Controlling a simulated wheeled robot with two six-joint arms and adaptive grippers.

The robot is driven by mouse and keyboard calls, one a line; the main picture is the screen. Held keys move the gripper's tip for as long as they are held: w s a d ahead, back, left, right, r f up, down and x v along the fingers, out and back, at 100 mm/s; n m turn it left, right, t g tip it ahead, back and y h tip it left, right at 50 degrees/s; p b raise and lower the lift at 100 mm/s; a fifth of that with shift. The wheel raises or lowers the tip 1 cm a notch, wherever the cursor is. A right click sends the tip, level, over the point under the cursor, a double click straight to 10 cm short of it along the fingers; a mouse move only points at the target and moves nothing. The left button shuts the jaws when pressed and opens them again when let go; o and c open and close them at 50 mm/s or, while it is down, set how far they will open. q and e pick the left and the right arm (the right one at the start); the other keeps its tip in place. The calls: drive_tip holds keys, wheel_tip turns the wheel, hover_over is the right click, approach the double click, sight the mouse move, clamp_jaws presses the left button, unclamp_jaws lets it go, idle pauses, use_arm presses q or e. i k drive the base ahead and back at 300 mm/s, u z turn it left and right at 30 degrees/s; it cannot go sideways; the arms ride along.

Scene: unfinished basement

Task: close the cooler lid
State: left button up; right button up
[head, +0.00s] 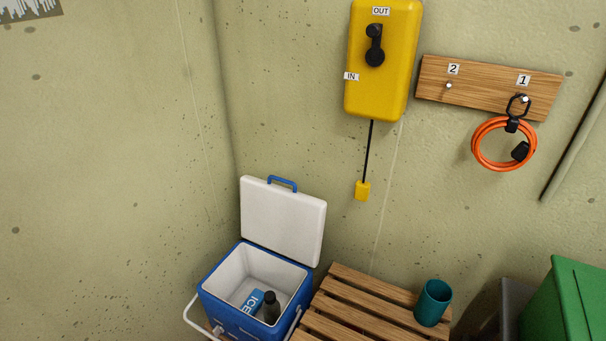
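A blue cooler (209,293) with a white inner liner stands at the bottom, left of centre, close to the wall corner. Its white lid (283,220) is open and stands upright at the back, with a blue handle (282,183) on its top edge. Inside the cooler lie a blue ice pack (251,302) marked "ICE" and a dark bottle (271,307). A white carry handle (190,312) hangs down at the cooler's front left. Neither of my grippers shows in the head view.
A slatted wooden bench (367,296) stands right of the cooler, with a teal cup (432,303) on it. A green bin (567,303) is at the far right. A yellow box (383,60) and a wooden hook board (487,87) with an orange coil (477,147) hang on the wall.

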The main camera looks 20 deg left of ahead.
sight(285, 221)
drive_tip(key=z, duration=2.35)
drive_tip(key=k, duration=1.3)
drive_tip(key=u, duration=1.55)
drive_tip(key=i, duration=0.5)
